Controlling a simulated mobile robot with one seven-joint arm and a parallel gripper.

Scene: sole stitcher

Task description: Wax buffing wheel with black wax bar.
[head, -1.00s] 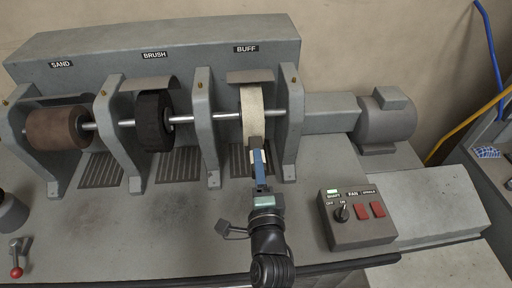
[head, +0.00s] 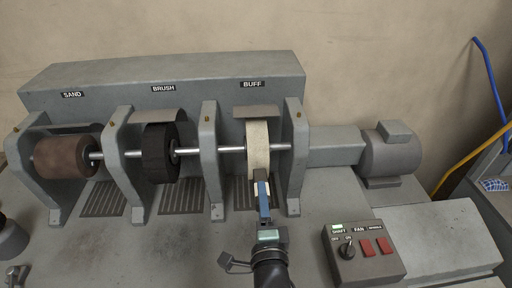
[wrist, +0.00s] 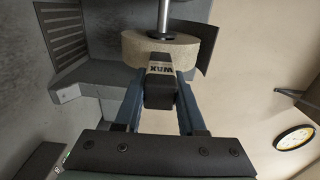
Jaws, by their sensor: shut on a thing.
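The pale buffing wheel (head: 257,146) sits on the horizontal shaft under the BUFF label; it also shows at the top of the wrist view (wrist: 185,50). My gripper (head: 263,190) is in front of the wheel's lower front. It is shut on the black wax bar (head: 260,174), with one blue finger on each side in the wrist view. The bar (wrist: 160,88) carries a WAX label, and its far end is at the wheel's rim. I cannot tell whether it touches or stops just short.
The black brush wheel (head: 160,152) and brown sanding wheel (head: 62,158) share the shaft to the left. Grey brackets (head: 294,165) flank the buffing wheel. A control box (head: 364,256) with a knob and red switches is at right; its SHAFT lamp (head: 338,227) is lit green.

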